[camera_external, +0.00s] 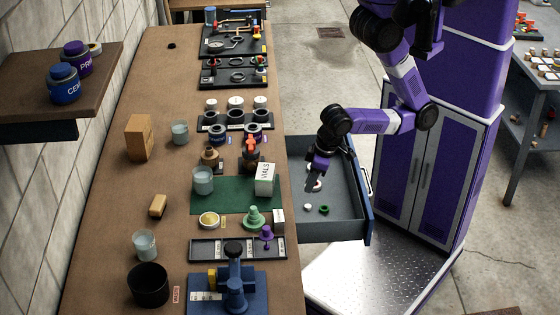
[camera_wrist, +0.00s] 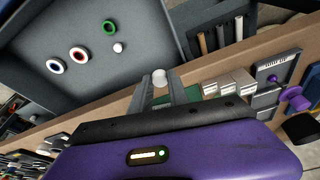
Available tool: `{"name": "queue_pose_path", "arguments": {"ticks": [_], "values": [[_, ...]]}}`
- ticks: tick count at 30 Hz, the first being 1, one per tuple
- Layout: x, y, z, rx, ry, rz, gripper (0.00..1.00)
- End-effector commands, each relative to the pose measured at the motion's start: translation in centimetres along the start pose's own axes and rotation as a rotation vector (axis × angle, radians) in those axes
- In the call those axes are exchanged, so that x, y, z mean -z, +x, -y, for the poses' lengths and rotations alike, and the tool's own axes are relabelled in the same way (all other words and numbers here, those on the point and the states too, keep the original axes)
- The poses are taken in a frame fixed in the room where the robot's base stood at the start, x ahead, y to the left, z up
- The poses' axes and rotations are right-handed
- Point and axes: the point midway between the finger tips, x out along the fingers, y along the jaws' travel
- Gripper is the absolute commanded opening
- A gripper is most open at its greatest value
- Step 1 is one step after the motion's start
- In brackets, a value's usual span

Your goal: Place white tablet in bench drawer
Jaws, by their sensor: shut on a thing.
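My gripper (camera_wrist: 160,84) is shut on a white tablet (camera_wrist: 160,75), a small round white piece at its fingertips. In the external view my gripper (camera_external: 314,185) is over the open bench drawer (camera_external: 345,222), a grey tray with a blue front. The held tablet is hard to make out there. Another small white round piece (camera_wrist: 118,47) lies on the drawer floor, and it also shows in the external view (camera_external: 307,207). In the wrist view the held tablet appears near the drawer's bench-side edge; its height above the floor is unclear.
Much of the drawer floor is bare.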

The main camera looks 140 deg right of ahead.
Motion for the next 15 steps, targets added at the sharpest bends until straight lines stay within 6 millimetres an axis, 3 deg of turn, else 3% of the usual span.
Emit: {"name": "queue_pose_path", "arguments": {"ticks": [5,15], "values": [[1.6,-0.1,-1.1,0.002,0.003,-0.003,0.00],[-0.2,5.9,-1.1,0.001,-0.006,0.004,0.00]]}}
